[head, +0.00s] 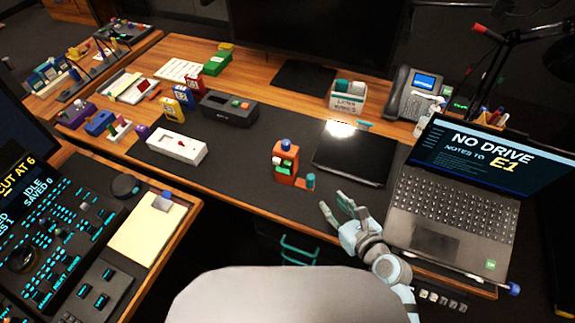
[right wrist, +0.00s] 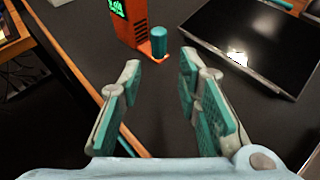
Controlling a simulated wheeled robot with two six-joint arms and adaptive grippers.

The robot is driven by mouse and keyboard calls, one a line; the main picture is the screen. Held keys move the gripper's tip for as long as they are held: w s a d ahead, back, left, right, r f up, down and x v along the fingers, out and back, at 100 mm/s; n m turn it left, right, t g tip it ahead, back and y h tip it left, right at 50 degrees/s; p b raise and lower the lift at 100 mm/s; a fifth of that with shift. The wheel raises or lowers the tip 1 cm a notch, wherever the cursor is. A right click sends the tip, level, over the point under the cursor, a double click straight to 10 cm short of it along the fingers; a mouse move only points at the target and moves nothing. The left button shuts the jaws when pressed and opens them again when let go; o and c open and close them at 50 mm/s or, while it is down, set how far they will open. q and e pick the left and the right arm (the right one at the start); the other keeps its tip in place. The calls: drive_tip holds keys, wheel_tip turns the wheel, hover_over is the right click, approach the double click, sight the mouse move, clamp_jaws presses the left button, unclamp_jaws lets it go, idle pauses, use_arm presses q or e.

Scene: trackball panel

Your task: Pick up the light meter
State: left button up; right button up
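The orange device (head: 285,167), which looks like the light meter, stands upright on the dark desk mat, with a blue dome on top and a lit green display. A short teal cylinder (head: 310,181) is at its right foot. In the right wrist view the device (right wrist: 130,22) is cut off at the top, and the teal cylinder (right wrist: 159,40) stands beside it. My right gripper (head: 338,205) is open and empty, to the right of and nearer than the device, apart from it. It also shows in the right wrist view (right wrist: 158,75). My left gripper is not in view.
A black flat panel (head: 352,156) lies right of the device. An open laptop (head: 450,195) is at the right. A white box (head: 176,146) and a dark grey unit (head: 228,109) are to the left. The mat just left of the device is clear.

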sight(313, 181)
drive_tip(key=b+x, duration=0.1)
drive_tip(key=x, duration=0.3)
drive_tip(key=b+x, duration=0.1)
drive_tip(key=x, duration=0.4)
drive_tip(key=shift+s+f+b, duration=0.15)
drive_tip(key=shift+f+b, duration=0.05)
drive_tip(key=shift+b, duration=0.2)
drive_tip(key=b+x, duration=0.2)
drive_tip(key=x, duration=0.2)
drive_tip(key=shift+w+a, duration=0.15)
drive_tip(key=shift+w, duration=0.1)
drive_tip(key=shift+w+a+f, duration=0.1)
drive_tip(key=shift+w, duration=0.15)
drive_tip(key=shift+c, duration=0.3)
clamp_jaws()
